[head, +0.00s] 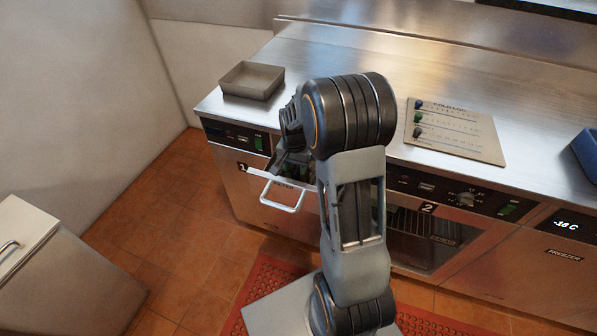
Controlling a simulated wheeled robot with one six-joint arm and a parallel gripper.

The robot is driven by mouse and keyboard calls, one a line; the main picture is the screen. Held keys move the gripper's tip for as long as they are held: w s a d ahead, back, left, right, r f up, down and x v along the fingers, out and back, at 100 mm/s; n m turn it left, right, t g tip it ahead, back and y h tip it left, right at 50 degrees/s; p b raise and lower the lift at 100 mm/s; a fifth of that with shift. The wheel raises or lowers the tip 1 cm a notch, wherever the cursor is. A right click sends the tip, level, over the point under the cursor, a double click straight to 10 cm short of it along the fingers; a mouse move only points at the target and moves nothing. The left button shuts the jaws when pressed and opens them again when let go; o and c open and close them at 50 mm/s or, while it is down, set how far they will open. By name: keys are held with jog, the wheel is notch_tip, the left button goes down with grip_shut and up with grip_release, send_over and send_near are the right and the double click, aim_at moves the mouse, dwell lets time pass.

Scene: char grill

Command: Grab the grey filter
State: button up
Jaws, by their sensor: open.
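I cannot clearly pick out a grey filter. A shallow grey-brown square tray (252,81) sits on the left end of the steel counter. Below it, a drawer with a pale handle (283,195) is pulled partly out of the unit marked 1. My gripper (286,165) points down at this drawer and is open. My arm hides much of the gripper and the right part of the drawer, so the drawer's contents and any contact cannot be told.
A board with several coloured pegs (455,130) lies on the steel counter (300,50). A blue container (588,152) is at the right edge. A glass-fronted unit marked 2 (420,240) and a freezer (550,275) stand below. A steel cabinet (50,275) is at lower left; tiled floor between is free.

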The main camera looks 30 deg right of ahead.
jog(key=shift+f, duration=1.25)
grip_shut()
